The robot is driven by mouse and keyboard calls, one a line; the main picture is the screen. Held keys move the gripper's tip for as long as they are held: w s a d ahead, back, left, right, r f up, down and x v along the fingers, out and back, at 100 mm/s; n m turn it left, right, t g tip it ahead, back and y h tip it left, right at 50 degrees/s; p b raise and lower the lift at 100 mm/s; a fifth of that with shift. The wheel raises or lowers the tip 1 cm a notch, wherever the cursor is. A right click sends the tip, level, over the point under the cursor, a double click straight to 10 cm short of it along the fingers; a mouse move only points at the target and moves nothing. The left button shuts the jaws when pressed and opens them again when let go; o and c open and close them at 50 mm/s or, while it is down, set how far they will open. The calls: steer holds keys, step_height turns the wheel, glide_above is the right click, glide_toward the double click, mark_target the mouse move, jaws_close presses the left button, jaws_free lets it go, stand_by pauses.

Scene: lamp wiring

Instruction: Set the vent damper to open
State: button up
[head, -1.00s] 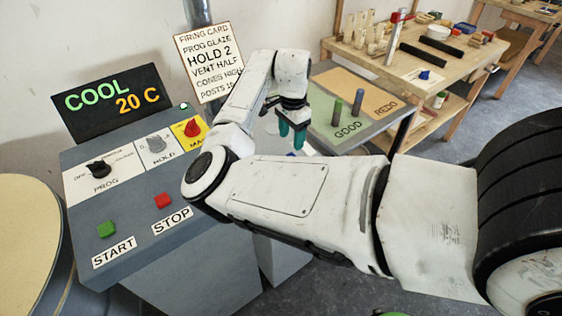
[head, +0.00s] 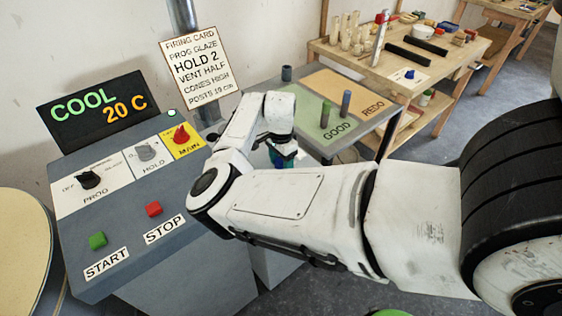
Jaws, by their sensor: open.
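I cannot make out the vent damper or its setting in the head view. A grey metal pipe (head: 183,16) rises behind the firing card (head: 203,70), which reads "VENT HALF" among its lines. My gripper (head: 280,158) hangs beyond the right side of the grey control console (head: 185,258), pointing down. Its teal fingers show only in part below the white wrist. It is open, and I see nothing held in it. My forearm hides the space below and in front of it.
The console carries a PROG knob (head: 88,179), HOLD knob (head: 146,152), red MAIN knob (head: 181,136), START button (head: 97,240) and STOP button (head: 153,209). The display (head: 98,111) reads COOL 20 C. Posts stand on the GOOD/REDO table (head: 375,139); a wooden bench (head: 459,67) lies beyond.

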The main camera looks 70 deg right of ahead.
jaws_close()
stand_by(0.3)
steer(key=shift+s+d+b, duration=0.1)
steer(key=shift+s+d, duration=0.3)
steer(key=shift+d, duration=0.25)
steer(key=shift+s+d+b, duration=0.1)
steer(key=shift+s+d, duration=0.3)
steer(key=shift+d, duration=0.3)
steer(key=shift+s+d+b, duration=0.1)
steer(key=shift+s+d, duration=0.3)
steer(key=shift+d, duration=0.25)
jaws_free()
steer(key=shift+s+d, duration=0.1)
steer(key=shift+r, duration=0.1)
step_height(320, 180, up, 11)
steer(key=shift+b, duration=0.35)
steer(key=shift+f, duration=0.2)
